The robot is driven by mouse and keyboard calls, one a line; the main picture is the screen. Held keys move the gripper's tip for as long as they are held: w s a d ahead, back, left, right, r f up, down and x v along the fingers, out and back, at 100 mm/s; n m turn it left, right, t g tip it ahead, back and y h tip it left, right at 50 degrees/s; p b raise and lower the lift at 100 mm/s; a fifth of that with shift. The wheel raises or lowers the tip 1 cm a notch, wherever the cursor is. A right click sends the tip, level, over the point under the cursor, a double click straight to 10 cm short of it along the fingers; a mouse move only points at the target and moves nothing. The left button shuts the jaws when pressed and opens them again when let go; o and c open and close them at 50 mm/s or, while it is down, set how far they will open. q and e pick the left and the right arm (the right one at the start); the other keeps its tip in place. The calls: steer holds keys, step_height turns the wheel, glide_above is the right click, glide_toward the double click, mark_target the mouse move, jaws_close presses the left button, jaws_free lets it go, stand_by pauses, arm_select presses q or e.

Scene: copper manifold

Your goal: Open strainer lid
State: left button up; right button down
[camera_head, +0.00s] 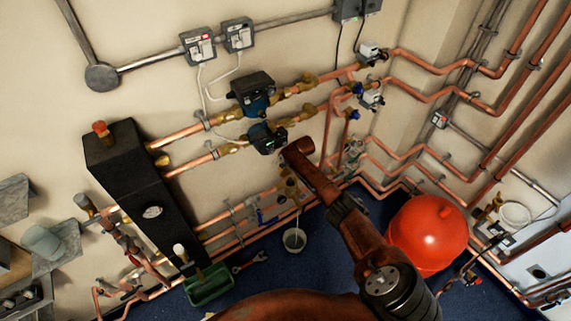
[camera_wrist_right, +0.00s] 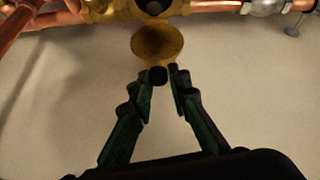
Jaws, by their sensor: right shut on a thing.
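The brass strainer (camera_wrist_right: 155,12) sits on a copper pipe at the top of the right wrist view. Its round brass lid (camera_wrist_right: 157,42) shows below the body, facing the camera. My right gripper (camera_wrist_right: 167,76) is shut on a small dark end piece (camera_wrist_right: 158,75) at the lower edge of the lid, just between the fingertips. In the head view my right arm reaches up to the pipes at the centre, and my right gripper is mostly hidden behind it. Brass fittings (camera_head: 287,187) show just below the arm's end. My left gripper is not in view.
A red expansion vessel (camera_head: 428,234) stands right of my arm. Left are a black tank (camera_head: 145,195), a green tray (camera_head: 209,287) and a wrench (camera_head: 250,262). Two pumps (camera_head: 252,93) sit above.

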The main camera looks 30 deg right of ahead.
steer(key=c, duration=2.2)
jaws_free()
steer(key=shift+w+d+r, duration=0.25)
steer(key=shift+d+r, duration=0.05)
steer(key=shift+r, duration=0.1)
steer(key=o, duration=0.3)
steer(key=shift+s+f, duration=0.1)
steer(key=shift+f, duration=0.05)
steer(key=shift+o, duration=0.3)
steer(key=shift+s+a+f, duration=0.1)
steer(key=shift+s+a, duration=0.05)
steer(key=v, duration=1.2)
